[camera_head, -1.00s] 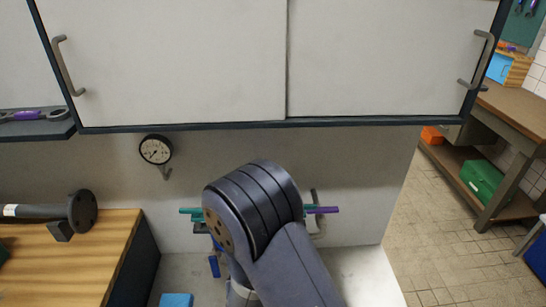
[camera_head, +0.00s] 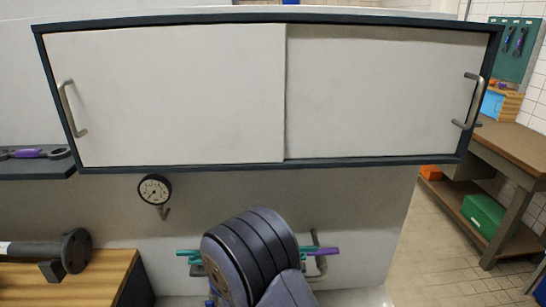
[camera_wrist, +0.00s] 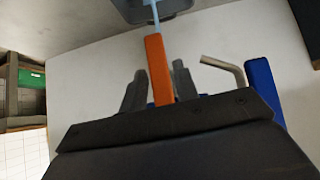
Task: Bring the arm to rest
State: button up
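My arm (camera_head: 255,262) rises in the lower middle of the head view, in front of the wall below the cabinet. My gripper is hidden behind it there. In the wrist view, the two dark fingers of my gripper (camera_wrist: 158,88) stand apart. An orange bar (camera_wrist: 156,65) with a thin light blue upper part shows between them, running up to a dark grey piece. I cannot tell whether the fingers touch the bar.
A white cabinet (camera_head: 165,95) overhangs above my arm. A gauge (camera_head: 154,189) and a bent grey pipe (camera_head: 320,262) are on the wall. A wooden bench (camera_head: 95,275) with a dark flanged pipe (camera_head: 45,250) stands left. Open floor (camera_head: 440,250) lies right.

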jog(key=v, duration=0.9)
jog(key=x, duration=1.1)
jog(key=shift+d, duration=0.1)
jog(key=shift+f+b, duration=0.3)
jog(key=shift+b, duration=0.4)
jog(key=m+y+b, duration=0.1)
jog(key=y+b, duration=0.1)
jog(key=b, duration=0.4)
jog(key=shift+r+y+b, duration=0.1)
jog(key=shift+y+b, duration=0.2)
jog(key=shift+r+m+y+b, duration=0.2)
jog(key=shift+m+y+b, duration=0.1)
jog(key=shift+b, duration=0.2)
